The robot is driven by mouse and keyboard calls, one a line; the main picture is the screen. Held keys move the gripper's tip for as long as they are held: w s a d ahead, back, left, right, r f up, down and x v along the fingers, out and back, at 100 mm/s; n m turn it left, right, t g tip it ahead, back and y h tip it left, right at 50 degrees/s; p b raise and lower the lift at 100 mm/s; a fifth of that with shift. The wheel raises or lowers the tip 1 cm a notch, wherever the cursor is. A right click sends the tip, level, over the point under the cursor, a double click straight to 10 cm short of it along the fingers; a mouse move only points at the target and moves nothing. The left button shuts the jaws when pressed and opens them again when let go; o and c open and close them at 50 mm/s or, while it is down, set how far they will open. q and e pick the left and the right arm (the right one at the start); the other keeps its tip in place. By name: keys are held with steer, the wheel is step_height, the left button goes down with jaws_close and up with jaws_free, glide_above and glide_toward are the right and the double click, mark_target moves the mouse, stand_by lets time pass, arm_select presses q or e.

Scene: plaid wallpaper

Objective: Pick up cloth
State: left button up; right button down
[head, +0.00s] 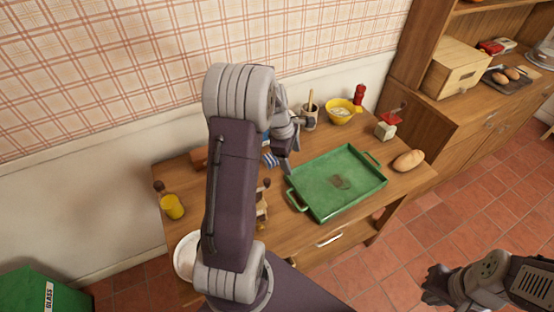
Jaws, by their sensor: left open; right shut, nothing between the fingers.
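A small blue and white striped cloth (271,160) shows at the back middle of the wooden table, left of the green tray. It is mostly hidden behind my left arm. My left gripper (287,160) is open and sits right beside the cloth. Whether it touches the cloth cannot be told. My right gripper (432,290) is shut and empty at the lower right, over the floor and away from the table.
A green tray (312,203) with handles covers much of the table (297,245). Bread (408,161), a yellow bowl (341,117), a utensil pot (309,121), a red pepper mill (359,93) and a yellow jar (172,206) stand around. A plate (184,258) is at the front left.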

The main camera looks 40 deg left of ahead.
mark_target(268, 158)
arm_select(q)
steer(key=w+a+f+n+b, duration=0.1)
steer(key=a+f+n, duration=0.1)
steer(key=a+n, duration=0.1)
steer(key=w+a+f+n+t+b, duration=0.1)
steer(key=a+f+n, duration=0.1)
steer(key=a, duration=0.4)
steer(key=w+a+f+n+b, duration=0.1)
steer(key=a+f+n, duration=0.1)
steer(key=a+n, duration=0.2)
steer(key=shift+a+n+t+b, duration=0.3)
steer(key=shift+n+b, duration=0.05)
steer(key=shift+n, duration=0.05)
steer(key=x, duration=0.3)
steer(key=shift+w, duration=0.1)
steer(key=shift+w+f, duration=0.25)
steer(key=shift+f, duration=0.25)
steer(key=x, duration=0.4)
steer(key=shift+d, duration=0.15)
steer(key=shift+w+f, duration=0.25)
steer(key=shift+s, duration=0.1)
steer(key=c, duration=1.4)
